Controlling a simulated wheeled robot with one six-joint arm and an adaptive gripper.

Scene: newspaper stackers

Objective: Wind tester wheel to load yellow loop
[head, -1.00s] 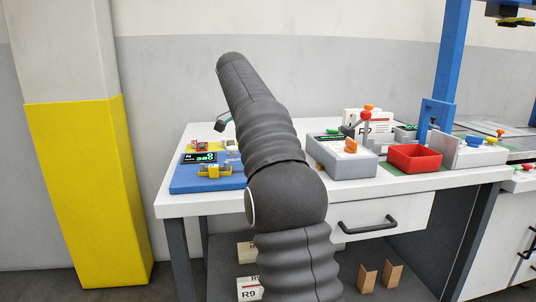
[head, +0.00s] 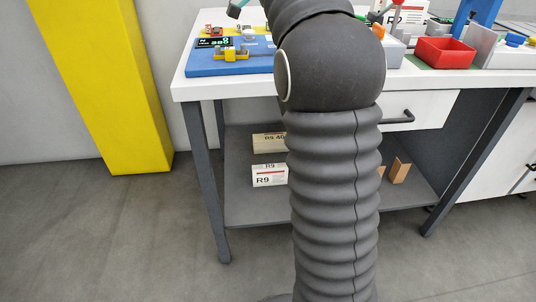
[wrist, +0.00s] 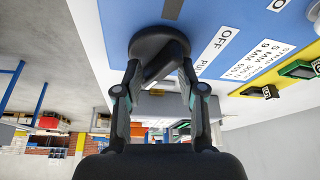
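The tester is a blue board (head: 200,65) at the left end of the white table, with a lit green-digit display (head: 212,42) that I cannot read surely. A yellow fixture (head: 231,53) sits on the board; I cannot make out the loop itself. In the wrist view a dark round wheel or knob (wrist: 158,40) stands against the blue surface by an "OFF" label. My gripper (wrist: 161,72) is at this wheel, with its fingers apart on either side. The fingertips blend into the wheel, so grip contact is unclear.
A red bin (head: 445,53) stands on the table to the right, near grey boxes. Below, a shelf (head: 250,212) holds boxes marked R9 (head: 269,176) and brown blocks (head: 398,170). A yellow-painted pillar (head: 110,90) stands left. Floor is clear at front left.

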